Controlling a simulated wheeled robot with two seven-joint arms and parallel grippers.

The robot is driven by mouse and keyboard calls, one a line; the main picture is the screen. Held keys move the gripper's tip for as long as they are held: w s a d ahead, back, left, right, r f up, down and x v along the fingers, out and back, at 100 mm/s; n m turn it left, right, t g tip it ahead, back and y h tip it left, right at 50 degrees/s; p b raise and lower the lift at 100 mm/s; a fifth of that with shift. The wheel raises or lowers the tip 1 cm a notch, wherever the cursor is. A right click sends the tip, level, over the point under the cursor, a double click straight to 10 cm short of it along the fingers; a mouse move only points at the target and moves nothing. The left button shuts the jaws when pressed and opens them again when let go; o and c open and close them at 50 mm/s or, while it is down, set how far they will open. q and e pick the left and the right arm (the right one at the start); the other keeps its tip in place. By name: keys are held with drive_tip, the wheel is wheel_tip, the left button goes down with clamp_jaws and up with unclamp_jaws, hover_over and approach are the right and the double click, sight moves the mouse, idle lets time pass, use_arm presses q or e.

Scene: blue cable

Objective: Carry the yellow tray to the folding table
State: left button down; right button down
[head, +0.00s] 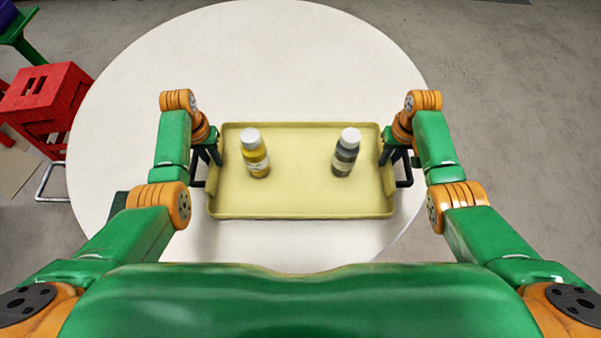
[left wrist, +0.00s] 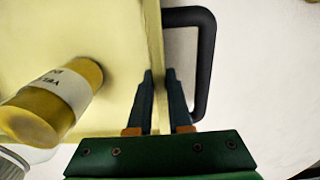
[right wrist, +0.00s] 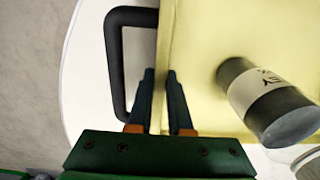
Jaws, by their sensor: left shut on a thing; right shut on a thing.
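The yellow tray (head: 300,195) is over the round white table, with a black handle at each end. Two bottles with white caps stand on it: a yellow one (head: 255,155) at the left and a grey one (head: 346,155) at the right. My left gripper (head: 213,156) is shut on the tray's left wall; its fingers straddle the wall beside the left handle (left wrist: 207,60) in the left wrist view. My right gripper (head: 388,157) is shut on the right wall beside the right handle (right wrist: 113,60). I cannot tell whether the tray touches the table.
The round white table (head: 250,60) fills most of the view under the tray. A red slatted object (head: 45,100) stands at its left, with a green piece and a purple item (head: 7,14) behind. Grey floor (head: 520,130) is clear at the right. No folding table is identifiable.

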use_arm(q)
drive_tip(key=c, duration=0.8)
unclamp_jaws()
drive_tip(key=shift+s+f, duration=0.1)
drive_tip(key=shift+f, duration=0.15)
drive_tip(key=shift+c, duration=0.2)
use_arm(e)
drive_tip(key=c, duration=0.8)
unclamp_jaws()
drive_tip(key=shift+s+f, duration=0.1)
drive_tip(key=shift+f, duration=0.15)
drive_tip(key=shift+c, duration=0.2)
use_arm(q)
wheel_tip(320, 180, up, 7)
drive_tip(key=shift+r, duration=0.25)
use_arm(e)
drive_tip(key=shift+r, duration=0.3)
wheel_tip(320, 180, up, 7)
